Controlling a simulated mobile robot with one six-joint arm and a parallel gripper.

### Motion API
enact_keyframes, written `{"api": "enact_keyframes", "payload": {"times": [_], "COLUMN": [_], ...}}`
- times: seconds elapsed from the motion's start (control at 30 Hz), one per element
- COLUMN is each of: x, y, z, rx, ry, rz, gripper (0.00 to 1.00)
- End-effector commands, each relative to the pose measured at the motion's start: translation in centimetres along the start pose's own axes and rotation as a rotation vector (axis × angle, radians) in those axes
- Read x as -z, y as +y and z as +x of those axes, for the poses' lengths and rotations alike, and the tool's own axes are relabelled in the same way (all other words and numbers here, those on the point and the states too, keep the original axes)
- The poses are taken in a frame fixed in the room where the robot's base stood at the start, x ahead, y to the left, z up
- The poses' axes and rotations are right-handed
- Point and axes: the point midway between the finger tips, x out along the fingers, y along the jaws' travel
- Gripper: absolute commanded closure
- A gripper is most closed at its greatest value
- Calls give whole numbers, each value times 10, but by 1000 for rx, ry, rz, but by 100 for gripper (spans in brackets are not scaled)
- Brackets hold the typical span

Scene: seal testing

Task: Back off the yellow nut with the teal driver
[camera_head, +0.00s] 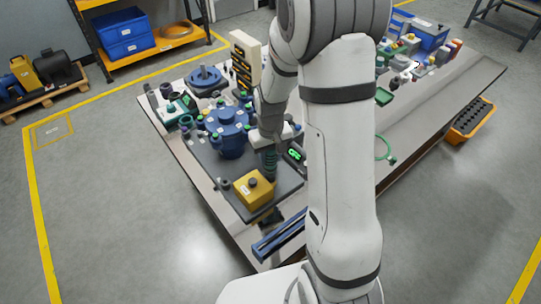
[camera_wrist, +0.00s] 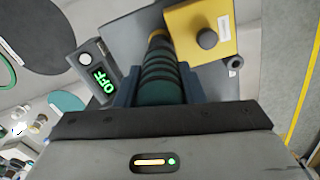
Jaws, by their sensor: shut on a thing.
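My gripper (camera_head: 268,146) is shut on the teal driver (camera_head: 269,161), which points down over the dark mat at the front of the bench. In the wrist view the ribbed teal driver (camera_wrist: 160,82) sits between the two blue-grey fingers of my gripper (camera_wrist: 160,92). A narrow yellow-orange band (camera_wrist: 157,35) shows at the driver's far end; I cannot tell whether it is part of the driver or the yellow nut. The blue vessel (camera_head: 231,146) with several coloured caps stands just left of my gripper. I cannot pick out a yellow nut on it.
A yellow box (camera_head: 252,190) with a dark knob is close in front of the driver. A small device (camera_wrist: 104,80) with a green "OFF" display is beside the driver. A beige rack (camera_head: 245,58) stands behind. Bare bench (camera_head: 430,115) is free to the right, beyond my arm.

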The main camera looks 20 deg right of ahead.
Motion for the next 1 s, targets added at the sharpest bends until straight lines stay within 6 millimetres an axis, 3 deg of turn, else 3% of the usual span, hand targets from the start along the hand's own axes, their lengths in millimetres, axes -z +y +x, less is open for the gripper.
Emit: {"api": "enact_keyframes", "payload": {"times": [0.17, 0.8, 1.0], "x": [-1, 0, 0], "y": [0, 0, 0], "z": [-3, -48, -51], "rx": [0, 0, 0], "ry": [-2, 2, 1], "rz": [0, 0, 0], "gripper": [92, 92, 92]}}
